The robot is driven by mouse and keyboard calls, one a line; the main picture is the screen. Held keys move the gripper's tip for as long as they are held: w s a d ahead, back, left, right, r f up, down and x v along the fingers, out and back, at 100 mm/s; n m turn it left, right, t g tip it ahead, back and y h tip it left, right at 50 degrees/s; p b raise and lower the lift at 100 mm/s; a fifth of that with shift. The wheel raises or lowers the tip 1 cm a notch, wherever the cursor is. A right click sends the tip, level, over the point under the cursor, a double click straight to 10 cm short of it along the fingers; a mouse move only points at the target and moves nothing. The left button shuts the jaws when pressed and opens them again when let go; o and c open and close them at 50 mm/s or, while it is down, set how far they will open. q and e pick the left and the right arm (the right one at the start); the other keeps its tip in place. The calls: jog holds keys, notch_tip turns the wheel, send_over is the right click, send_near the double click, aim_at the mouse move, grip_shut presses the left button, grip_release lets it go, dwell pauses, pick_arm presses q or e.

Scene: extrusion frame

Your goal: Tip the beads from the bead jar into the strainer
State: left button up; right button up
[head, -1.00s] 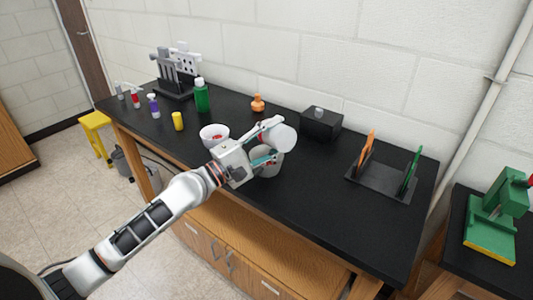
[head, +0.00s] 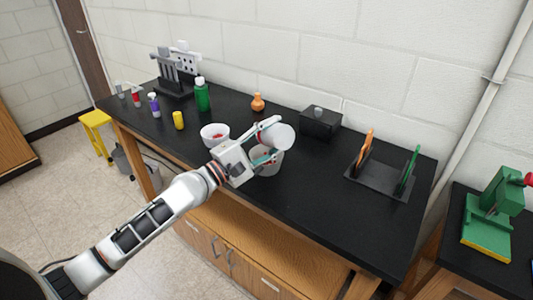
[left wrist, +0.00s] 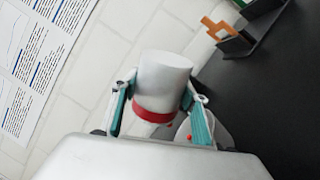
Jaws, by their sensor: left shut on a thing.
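The bead jar (head: 280,137), a pale cylinder, is held tipped over by my left gripper (head: 268,141). In the left wrist view the jar (left wrist: 162,80) sits between the two teal-padded fingers, with a red band near its lower end. A pale, round container (head: 268,168), apparently the strainer, stands on the black bench directly below the jar. Its rim (left wrist: 222,132) shows partly in the left wrist view, with red specks like beads beside it. The gripper and jar hide much of its opening. My right gripper is not in view.
A white bowl (head: 214,139) with red contents stands left of the gripper. A yellow cup (head: 178,120), a green bottle (head: 202,96) and an orange flask (head: 257,103) stand farther left and back. A black box (head: 320,123) and a tool rack (head: 380,181) stand right. The bench's front right is clear.

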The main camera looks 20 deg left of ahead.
pick_arm(q)
jog(key=shift+w+a+f+n, duration=0.15)
jog(key=shift+f+n, duration=0.15)
jog(key=shift+n, duration=0.1)
dwell(0.3)
